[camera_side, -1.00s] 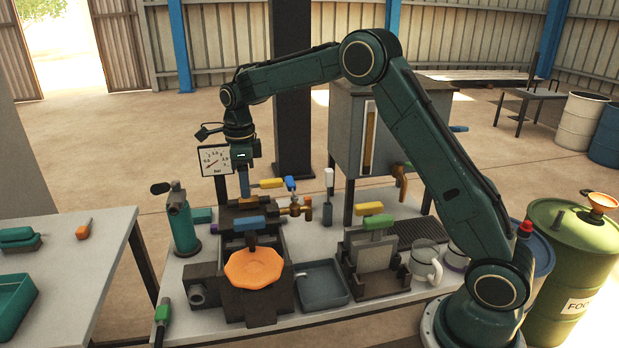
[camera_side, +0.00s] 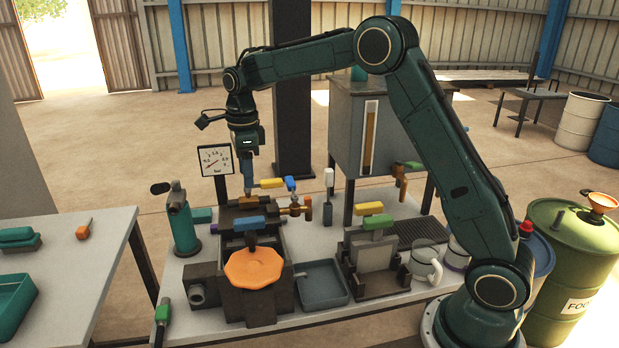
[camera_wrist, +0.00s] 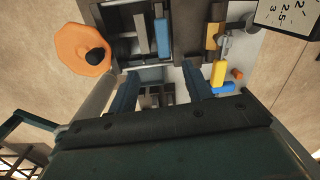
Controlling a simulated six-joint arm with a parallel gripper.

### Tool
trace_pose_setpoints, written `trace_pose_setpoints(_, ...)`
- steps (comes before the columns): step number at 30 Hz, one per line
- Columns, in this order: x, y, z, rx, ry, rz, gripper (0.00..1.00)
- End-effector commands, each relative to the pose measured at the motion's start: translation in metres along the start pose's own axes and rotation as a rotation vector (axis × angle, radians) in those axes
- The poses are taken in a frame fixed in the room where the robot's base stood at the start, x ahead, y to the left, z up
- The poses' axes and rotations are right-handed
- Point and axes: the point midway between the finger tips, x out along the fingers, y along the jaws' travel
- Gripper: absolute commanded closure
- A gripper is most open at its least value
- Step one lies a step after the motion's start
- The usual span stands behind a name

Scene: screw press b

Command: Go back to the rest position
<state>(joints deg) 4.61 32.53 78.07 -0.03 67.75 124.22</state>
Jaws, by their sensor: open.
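My gripper (camera_side: 248,186) hangs pointing down above the back of the screw press (camera_side: 262,302). In the wrist view my gripper (camera_wrist: 160,90) has its two blue fingers apart with nothing between them. The press carries an orange handwheel (camera_side: 254,268) at its front, which also shows in the wrist view (camera_wrist: 82,50). A blue handle (camera_side: 249,223) lies across the press body, below the fingers in the side view. A yellow handle (camera_side: 271,183) and a blue valve lever (camera_side: 290,184) stand just right of the fingertips, on brass piping (camera_side: 297,209).
A dial gauge (camera_side: 215,161) stands close left of my gripper. A dark column (camera_side: 293,130) and a grey tank (camera_side: 385,130) stand behind. A green bottle-like tool (camera_side: 182,222) is on the left, a grey tray (camera_side: 322,284) in front. The space above is clear.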

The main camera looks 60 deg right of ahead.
Motion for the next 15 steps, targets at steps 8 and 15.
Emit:
trace_pose_setpoints(8, -0.048, 0.039, -0.019, -0.311, -0.03, -0.062, 0.5)
trace_pose_setpoints(15, -0.083, 0.082, -0.043, -0.627, -0.042, -0.129, 0.5)
